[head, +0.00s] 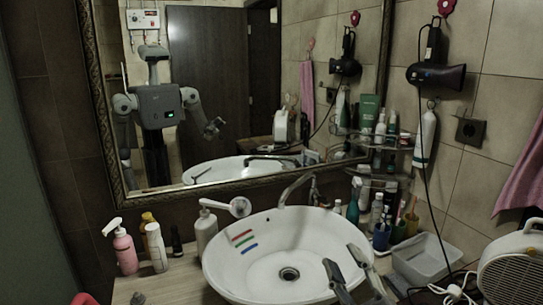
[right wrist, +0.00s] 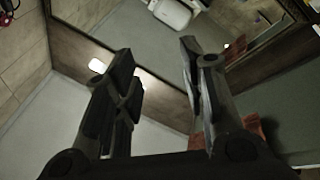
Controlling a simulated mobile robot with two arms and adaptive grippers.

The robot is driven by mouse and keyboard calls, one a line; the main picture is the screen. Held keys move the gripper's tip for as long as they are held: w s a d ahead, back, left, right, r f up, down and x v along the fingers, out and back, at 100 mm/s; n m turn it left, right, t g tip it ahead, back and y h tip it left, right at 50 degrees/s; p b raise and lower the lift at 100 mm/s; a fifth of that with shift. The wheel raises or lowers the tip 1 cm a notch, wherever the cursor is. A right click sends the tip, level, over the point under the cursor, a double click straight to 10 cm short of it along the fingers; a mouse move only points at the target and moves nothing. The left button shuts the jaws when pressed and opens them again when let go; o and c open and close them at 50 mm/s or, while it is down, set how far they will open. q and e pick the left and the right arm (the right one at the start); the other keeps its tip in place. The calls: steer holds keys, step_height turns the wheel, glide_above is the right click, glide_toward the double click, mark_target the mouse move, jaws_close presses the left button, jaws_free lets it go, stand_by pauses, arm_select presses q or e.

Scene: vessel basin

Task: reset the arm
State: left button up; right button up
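My right gripper (head: 346,268) shows in the head view at the bottom, above the right front part of the white basin. Its two fingers are spread apart with nothing between them. The right wrist view also shows the open fingers (right wrist: 160,95), with the mirror behind them. My left gripper is not directly in the head view. The mirror (head: 250,150) reflects my body and one raised arm at the right of the reflection.
The white basin (head: 235,275) holds several coloured strips (head: 242,240) on its inner left wall. A pink pump bottle (head: 124,250) and other bottles stand left. A plastic tub (head: 425,262), cups and a fan heater (head: 512,268) crowd the right. A hair dryer (head: 437,76) hangs above.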

steer(key=s+d+f+m+g+h, duration=0.3)
steer(key=d+f+m+g+h, duration=0.15)
steer(key=f, duration=0.35)
steer(key=s+d+f+m+g+h, duration=0.25)
steer(key=d+f+m+h, duration=0.2)
steer(key=f, duration=0.45)
steer(key=s+a+f+m+g+y, duration=0.1)
steer(key=s+f+g, duration=0.5)
steer(key=s, duration=0.4)
steer(key=s+a+f+g+y, duration=0.15)
steer(key=s+f+g, duration=0.25)
steer(key=s+f, duration=0.45)
step_height(320, 180, down, 24)
steer(key=s+f+g, duration=0.1)
steer(key=s+g, duration=0.1)
steer(key=s, duration=0.1)
steer(key=s+d+f+g, duration=0.1)
steer(key=s+d+f, duration=0.1)
steer(key=s+f, duration=1.4)
steer(key=shift+s+d+f, duration=0.15)
steer(key=shift+s+d, duration=0.25)
steer(key=shift+s, duration=0.05)
